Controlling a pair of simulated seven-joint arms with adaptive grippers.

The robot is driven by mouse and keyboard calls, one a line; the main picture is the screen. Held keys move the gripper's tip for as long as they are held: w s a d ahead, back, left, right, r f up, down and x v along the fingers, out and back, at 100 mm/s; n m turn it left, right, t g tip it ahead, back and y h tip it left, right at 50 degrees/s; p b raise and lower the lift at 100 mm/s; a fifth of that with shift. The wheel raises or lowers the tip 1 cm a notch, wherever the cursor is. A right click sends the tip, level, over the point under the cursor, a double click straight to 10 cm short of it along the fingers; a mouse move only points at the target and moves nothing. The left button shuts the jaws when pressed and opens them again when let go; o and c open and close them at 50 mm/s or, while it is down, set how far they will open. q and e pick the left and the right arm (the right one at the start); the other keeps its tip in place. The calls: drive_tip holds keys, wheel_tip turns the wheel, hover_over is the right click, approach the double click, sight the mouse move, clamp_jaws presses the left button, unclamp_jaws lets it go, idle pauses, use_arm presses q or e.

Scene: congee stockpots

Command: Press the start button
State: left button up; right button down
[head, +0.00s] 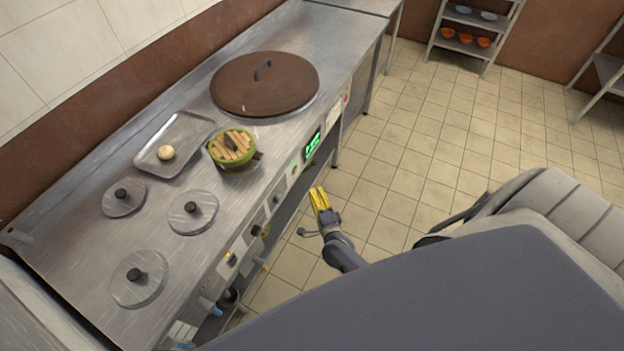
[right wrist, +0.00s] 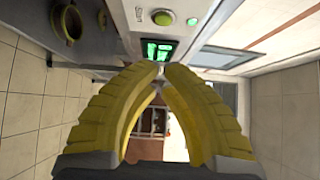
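My right gripper (head: 320,197) has yellow fingers and is in front of the counter's control panel, apart from it in the head view. Its fingertips come together in the right wrist view (right wrist: 160,70), with nothing held between them. A green lit display (head: 313,144) is on the panel; it also shows beyond the fingertips in the right wrist view (right wrist: 158,50). A small green button (head: 294,170) is beside the display. In the right wrist view a green round button (right wrist: 192,21) and a yellow-green round one (right wrist: 162,17) are near the display. My left gripper is not in view.
The steel counter (head: 85,240) holds a large brown lid (head: 265,84), a bamboo steamer (head: 233,147), a tray (head: 200,128) with a pale bun (head: 166,153), and several round metal lids. Tiled floor (head: 400,170) is clear right of the gripper. Shelves (head: 470,45) stand farther back.

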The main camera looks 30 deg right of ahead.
drive_tip(key=shift+v, duration=0.85)
drive_tip(key=s+a+f+n+g+y, duration=0.25)
drive_tip(key=s+f+n+g, duration=0.25)
drive_tip(key=s+f+n, duration=0.6)
drive_tip(key=s+a+f+n+g+y, duration=0.2)
drive_tip(key=s+a+f+n+g, duration=0.35)
drive_tip(key=f, duration=0.85)
drive_tip(key=s+f+n+g, duration=0.2)
drive_tip(key=s+f, duration=0.1)
drive_tip(key=s, duration=0.7)
drive_tip(key=s+d+f+n+g, duration=0.1)
drive_tip(key=s+f+n, duration=0.2)
drive_tip(key=s, duration=0.7)
drive_tip(key=s+d+f+n+g, duration=0.1)
drive_tip(key=s+f+n+g, duration=0.1)
drive_tip(key=s, duration=0.8)
wheel_tip(320, 180, down, 3)
drive_tip(key=shift+s+r+n+g, duration=0.25)
drive_tip(key=shift+n+g, duration=0.1)
drive_tip(key=shift+n, duration=0.1)
